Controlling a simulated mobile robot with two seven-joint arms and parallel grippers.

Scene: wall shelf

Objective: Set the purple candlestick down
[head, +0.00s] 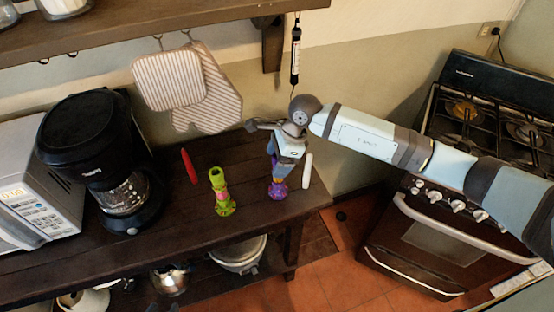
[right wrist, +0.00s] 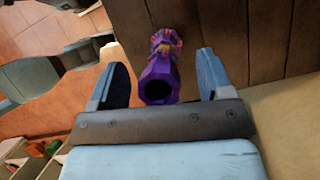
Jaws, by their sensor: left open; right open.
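The purple candlestick (head: 277,188) stands upright on the dark wooden table (head: 150,245), near its right end. My right gripper (head: 280,160) is above it, open, and hides its upper part in the head view. In the right wrist view the purple candlestick (right wrist: 160,80) shows its hollow top between the spread fingers of my right gripper (right wrist: 160,85), with a gap on each side. Two small tips of my left gripper (head: 163,307) show at the bottom edge of the head view, apart and empty.
A green candlestick (head: 221,192) stands to the left, with a red candle (head: 189,166) beyond it. A white candle (head: 307,171) is close on the right. A coffee maker (head: 100,160) and microwave (head: 35,190) fill the left. A stove (head: 440,220) stands right, past a floor gap.

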